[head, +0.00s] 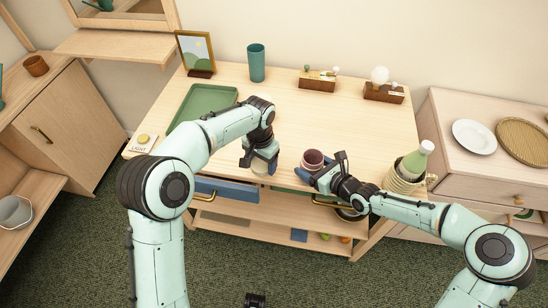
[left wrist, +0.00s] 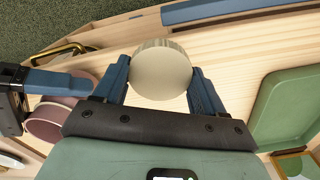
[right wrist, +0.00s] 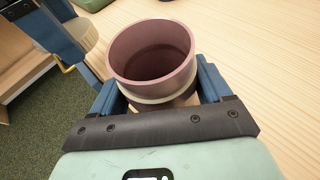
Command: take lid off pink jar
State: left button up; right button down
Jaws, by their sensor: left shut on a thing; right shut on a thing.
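The pink jar (head: 312,158) is near the table's front edge, with its mouth open and its dark, empty-looking inside showing in the right wrist view (right wrist: 150,55). My right gripper (head: 325,171) is shut on the jar's sides below a cream band. I cannot tell whether the jar rests on the table. The round cream lid (left wrist: 162,72) is between the fingers of my left gripper (left wrist: 162,85), which is shut on it. In the head view the lid (head: 259,168) is left of the jar and apart from it, partly hidden by the gripper.
On the table (head: 300,112) are a green tray (head: 200,103) at left, a picture frame (head: 196,52), a teal cup (head: 257,62) and two wooden blocks at the back. A basket with a bottle (head: 417,160) is at right. The table's middle is clear.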

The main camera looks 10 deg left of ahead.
pick_arm(q)
jog(key=a+f+n, duration=0.1)
jog(key=a+n, duration=0.1)
jog(key=s+a+f+n, duration=0.1)
jog(key=a+f+n, duration=0.1)
jog(key=shift+n, duration=0.3)
jog(key=shift+r, duration=0.1)
